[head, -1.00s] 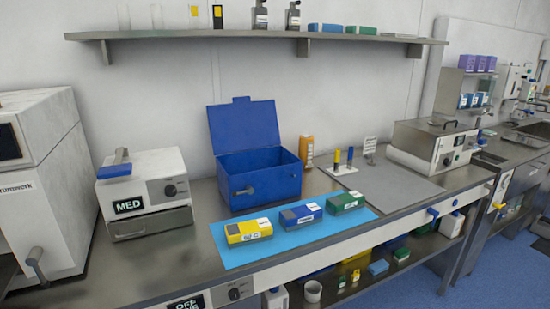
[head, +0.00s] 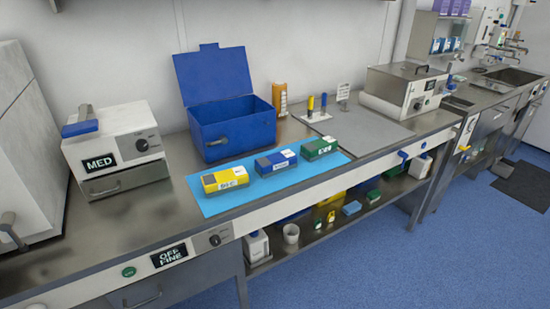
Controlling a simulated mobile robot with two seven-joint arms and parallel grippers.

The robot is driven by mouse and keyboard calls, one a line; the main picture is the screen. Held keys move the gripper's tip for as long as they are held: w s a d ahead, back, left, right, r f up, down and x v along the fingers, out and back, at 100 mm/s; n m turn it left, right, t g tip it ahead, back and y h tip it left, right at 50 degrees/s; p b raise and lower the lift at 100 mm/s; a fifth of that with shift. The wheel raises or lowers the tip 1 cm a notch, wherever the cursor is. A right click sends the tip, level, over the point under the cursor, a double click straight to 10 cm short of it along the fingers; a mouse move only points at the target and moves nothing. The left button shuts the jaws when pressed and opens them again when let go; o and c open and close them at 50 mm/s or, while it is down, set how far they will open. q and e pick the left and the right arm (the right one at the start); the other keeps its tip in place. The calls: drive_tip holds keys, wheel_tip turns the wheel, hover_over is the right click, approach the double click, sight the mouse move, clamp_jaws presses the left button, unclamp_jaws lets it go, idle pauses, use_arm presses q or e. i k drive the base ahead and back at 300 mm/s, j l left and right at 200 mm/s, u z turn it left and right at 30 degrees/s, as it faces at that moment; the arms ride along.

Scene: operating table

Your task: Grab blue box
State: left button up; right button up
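A small blue box (head: 276,163) with a white label lies on a light blue mat (head: 213,204) on the steel bench. It sits between a yellow box (head: 225,180) on its left and a green box (head: 319,149) on its right. Behind them stands a larger blue bin (head: 236,134) with its lid raised and a grey handle on its front. Neither of my grippers is in the head view.
A white MED unit (head: 117,157) with a blue-tipped lever stands left of the bin. A grey plate (head: 365,132) and a steel lidded unit (head: 402,90) are at the right. A lower shelf (head: 325,232) holds bottles and small boxes. The blue floor in front is clear.

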sight(269, 166)
drive_tip(key=i+l+u, duration=0.1)
drive_tip(key=u, duration=0.7)
drive_tip(key=i+l+u, duration=0.1)
drive_tip(key=l+u, duration=0.2)
drive_tip(key=l, duration=0.15)
drive_tip(key=l+u, duration=0.55)
drive_tip(key=l, duration=1.7)
drive_tip(key=l+u, duration=0.1)
drive_tip(key=l, duration=1.1)
drive_tip(key=i, duration=0.2)
